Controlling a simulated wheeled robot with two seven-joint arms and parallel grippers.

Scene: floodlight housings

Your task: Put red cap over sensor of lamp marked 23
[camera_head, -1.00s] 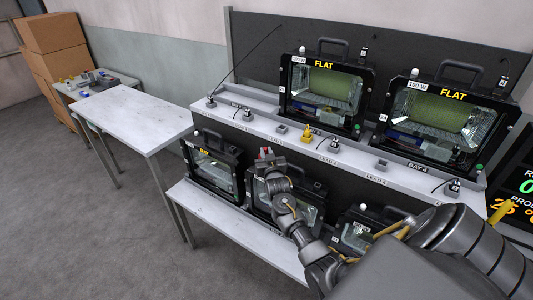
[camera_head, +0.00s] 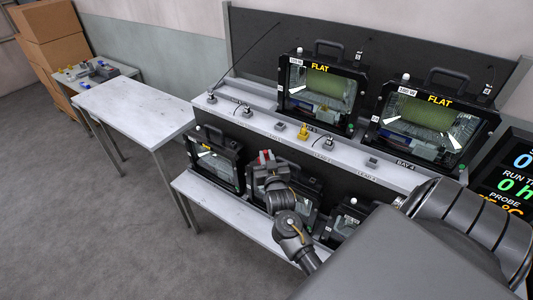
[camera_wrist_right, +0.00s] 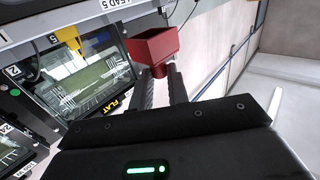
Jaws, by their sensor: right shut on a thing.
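The red cap (camera_head: 265,156) is a small open box with a stub below it. In the right wrist view the red cap (camera_wrist_right: 152,45) sits at the fingertips of my right gripper (camera_wrist_right: 160,78), which is shut on its stub. In the head view my right gripper (camera_head: 268,165) is in front of the lower shelf's lamps, between the left lamp (camera_head: 216,156) and the middle lamp (camera_head: 304,190), partly hiding the middle one. The number 23 is not readable on any lamp. My left gripper is not in view.
Two larger lamps (camera_head: 322,84) and (camera_head: 438,113) stand on the upper shelf (camera_head: 225,105), with small sockets and a yellow plug (camera_head: 303,132) along its front. My arm covers part of the lower right. A bare white table (camera_head: 130,110) stands left; cardboard boxes (camera_head: 50,45) are behind it.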

